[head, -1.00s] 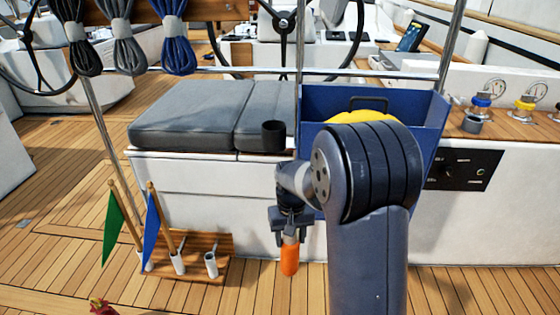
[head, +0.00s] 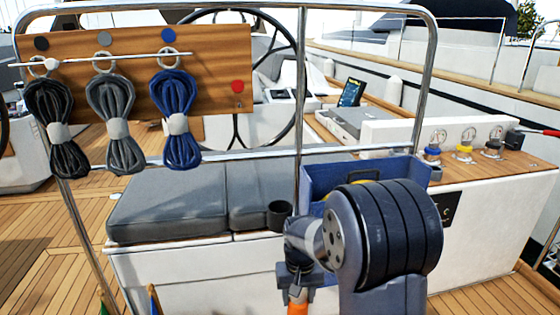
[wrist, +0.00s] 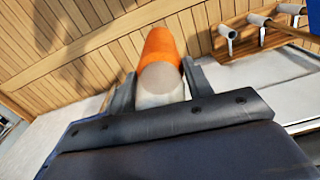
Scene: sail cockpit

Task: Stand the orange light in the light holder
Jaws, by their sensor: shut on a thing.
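My gripper (head: 296,288) is shut on the orange light (head: 298,308) and holds it below my wrist, in front of the white bench side. In the wrist view, the light (wrist: 161,52) has an orange body and a pale end, and sits between both fingers of my gripper (wrist: 158,82). In the head view its lower end is cut off by the frame.
A blue bin (head: 320,180) stands behind my arm, partly hidden. Three rope coils (head: 110,110) hang at left above the grey cushions (head: 165,205). A rail post (head: 301,100) rises near the cup. A rack with white tubes (wrist: 262,20) shows in the wrist view.

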